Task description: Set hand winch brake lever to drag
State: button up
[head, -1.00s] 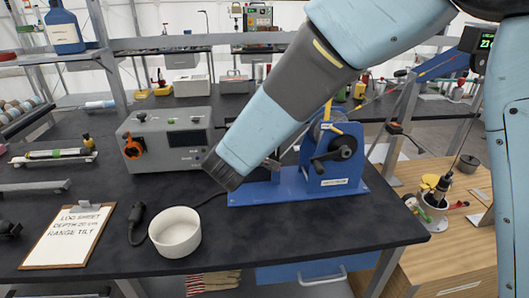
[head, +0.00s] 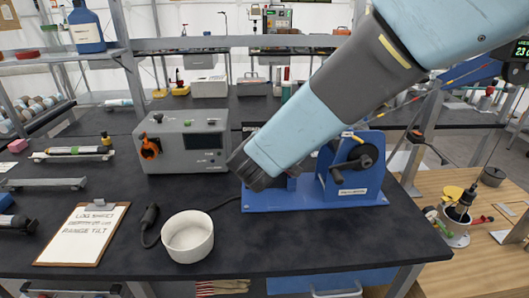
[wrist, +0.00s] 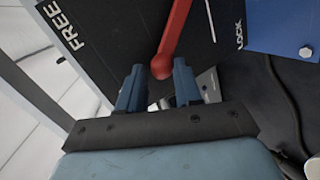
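The blue hand winch (head: 355,175) stands on the dark bench in the head view, its black crank hub facing me. In the wrist view the red brake lever (wrist: 178,32) with its ball end crosses a dark plate marked FREE at left and LOCK at right; no drag mark is visible. My gripper (wrist: 158,78) is open, its two blue fingers apart with the ball end (wrist: 162,68) between their tips. I cannot tell whether a finger touches it. In the head view my gripper (head: 252,175) is at the winch's left end, and the lever is hidden behind my arm.
A grey box with an orange knob (head: 180,145) stands left of the winch. A white bowl (head: 188,237), a dark handset on a cable (head: 149,225) and a clipboard (head: 82,234) lie nearer.

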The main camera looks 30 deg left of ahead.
jog(key=shift+o, duration=1.4)
jog(key=shift+d+f, duration=0.1)
jog(key=shift+f, duration=0.05)
jog(key=v, duration=1.3)
jog(key=shift+s+d, duration=0.25)
